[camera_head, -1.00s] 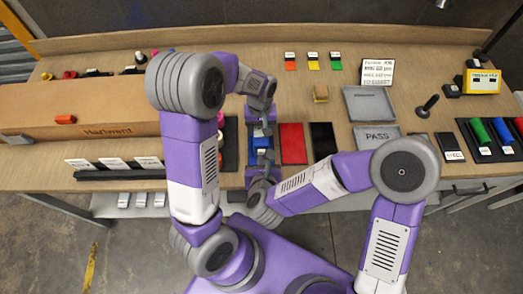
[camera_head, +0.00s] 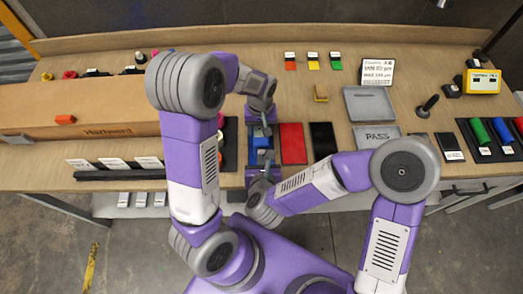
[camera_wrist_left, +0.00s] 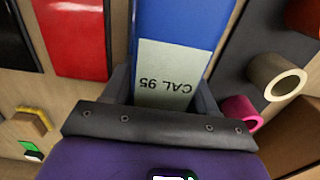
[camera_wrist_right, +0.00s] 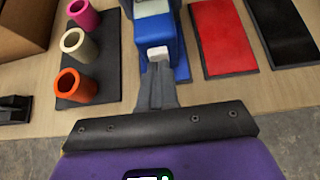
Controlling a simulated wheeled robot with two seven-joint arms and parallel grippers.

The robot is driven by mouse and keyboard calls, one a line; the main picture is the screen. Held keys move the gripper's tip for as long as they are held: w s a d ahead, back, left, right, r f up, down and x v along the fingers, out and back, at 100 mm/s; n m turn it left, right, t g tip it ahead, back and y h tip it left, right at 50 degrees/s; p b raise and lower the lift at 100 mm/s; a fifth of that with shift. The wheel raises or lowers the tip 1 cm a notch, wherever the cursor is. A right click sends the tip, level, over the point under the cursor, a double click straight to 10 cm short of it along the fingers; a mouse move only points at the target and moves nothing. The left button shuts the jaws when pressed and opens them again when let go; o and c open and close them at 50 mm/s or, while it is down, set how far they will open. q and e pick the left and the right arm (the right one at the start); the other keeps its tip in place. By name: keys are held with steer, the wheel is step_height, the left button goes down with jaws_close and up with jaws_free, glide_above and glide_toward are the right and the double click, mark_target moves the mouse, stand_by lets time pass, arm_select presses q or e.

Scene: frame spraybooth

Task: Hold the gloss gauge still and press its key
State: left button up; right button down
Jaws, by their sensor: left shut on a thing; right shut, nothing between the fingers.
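The gloss gauge (camera_head: 262,143) is a blue block on the bench, in the middle of the head view. In the left wrist view its blue body (camera_wrist_left: 185,22) bears a pale label (camera_wrist_left: 163,78) reading CAL 95. My left gripper (camera_head: 266,127) is shut on the gauge from its far side. In the right wrist view the gauge's near blue side (camera_wrist_right: 180,65) carries a small white key (camera_wrist_right: 158,53). My right gripper (camera_wrist_right: 157,68) is shut and empty, its fingertips just in front of the key. I cannot tell whether they touch it.
A red panel (camera_head: 292,143) and a black panel (camera_head: 323,139) lie right of the gauge. A dark holder with pink, cream and orange rings (camera_wrist_right: 75,65) stands left of it in the right wrist view. Grey trays (camera_head: 368,104) lie farther right.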

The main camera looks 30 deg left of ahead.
arm_select(q)
steer(key=shift+s+f, duration=0.1)
steer(key=shift+f, duration=0.05)
arm_select(e)
steer(key=shift+w+a, duration=0.2)
steer(key=shift+w, duration=0.15)
steer(key=shift+s+d, duration=0.45)
steer(key=shift+s, duration=0.25)
steer(key=shift+s+d, duration=0.4)
steer(key=shift+s, duration=0.35)
steer(key=shift+s+d, duration=0.45)
steer(key=shift+s, duration=0.25)
arm_select(q)
steer(key=o, duration=1.5)
step_height(320, 180, up, 12)
steer(key=shift+r, duration=0.1)
